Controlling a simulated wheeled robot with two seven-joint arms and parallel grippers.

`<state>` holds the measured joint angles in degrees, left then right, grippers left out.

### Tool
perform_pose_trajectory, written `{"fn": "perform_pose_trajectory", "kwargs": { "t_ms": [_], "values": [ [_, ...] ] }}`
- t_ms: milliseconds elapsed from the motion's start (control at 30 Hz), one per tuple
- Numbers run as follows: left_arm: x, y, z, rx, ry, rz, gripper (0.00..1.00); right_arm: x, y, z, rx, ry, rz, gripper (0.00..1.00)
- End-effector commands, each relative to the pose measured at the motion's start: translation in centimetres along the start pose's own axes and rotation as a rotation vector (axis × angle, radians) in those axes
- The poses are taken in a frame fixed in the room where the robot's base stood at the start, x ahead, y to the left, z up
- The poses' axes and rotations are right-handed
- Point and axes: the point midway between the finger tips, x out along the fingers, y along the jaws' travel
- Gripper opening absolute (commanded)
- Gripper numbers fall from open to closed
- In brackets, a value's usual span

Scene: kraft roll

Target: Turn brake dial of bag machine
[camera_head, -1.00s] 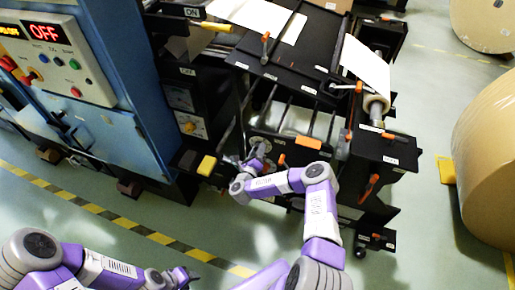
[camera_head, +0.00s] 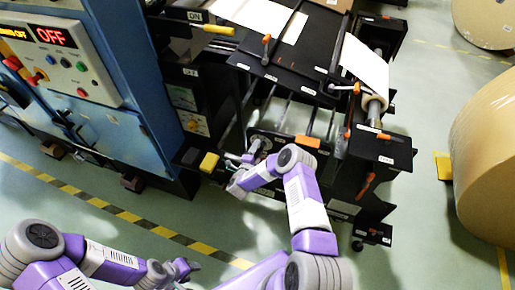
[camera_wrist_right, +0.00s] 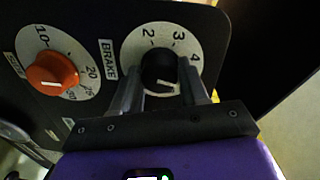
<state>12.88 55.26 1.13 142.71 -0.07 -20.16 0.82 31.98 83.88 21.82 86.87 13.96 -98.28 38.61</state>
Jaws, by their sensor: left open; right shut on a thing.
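In the right wrist view the brake dial is a black knob (camera_wrist_right: 158,68) in a white scale plate showing 2, 3 and 4, with a BRAKE label (camera_wrist_right: 108,58) to its left. A short white mark shows low on the knob. My right gripper (camera_wrist_right: 160,88) has a finger on each side of the knob and is shut on it. In the head view my right gripper (camera_head: 240,178) is at the machine's front, small and partly covered by my wrist; the dial cannot be made out there. My left gripper (camera_head: 188,268) is open and empty, low over the floor.
An orange dial (camera_wrist_right: 53,74) sits left of the brake dial on the same panel. A yellow block (camera_head: 209,162) and an orange handle (camera_head: 308,142) are near my right arm. A blue cabinet (camera_head: 150,140) stands left. Brown paper rolls (camera_head: 490,160) stand right. Floor in front is clear.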

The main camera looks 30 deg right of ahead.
Motion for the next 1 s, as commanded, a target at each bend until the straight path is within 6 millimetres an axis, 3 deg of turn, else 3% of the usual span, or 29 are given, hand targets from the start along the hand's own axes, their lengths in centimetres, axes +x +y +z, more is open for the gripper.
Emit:
{"fn": "perform_pose_trajectory", "kwargs": {
  "t_ms": [1000],
  "values": [
    [1.2,-0.5,-0.1,0.000,0.000,0.000,0.45,0.0,0.4,0.1,-0.962,0.073,0.005,0.13]
  ]
}}
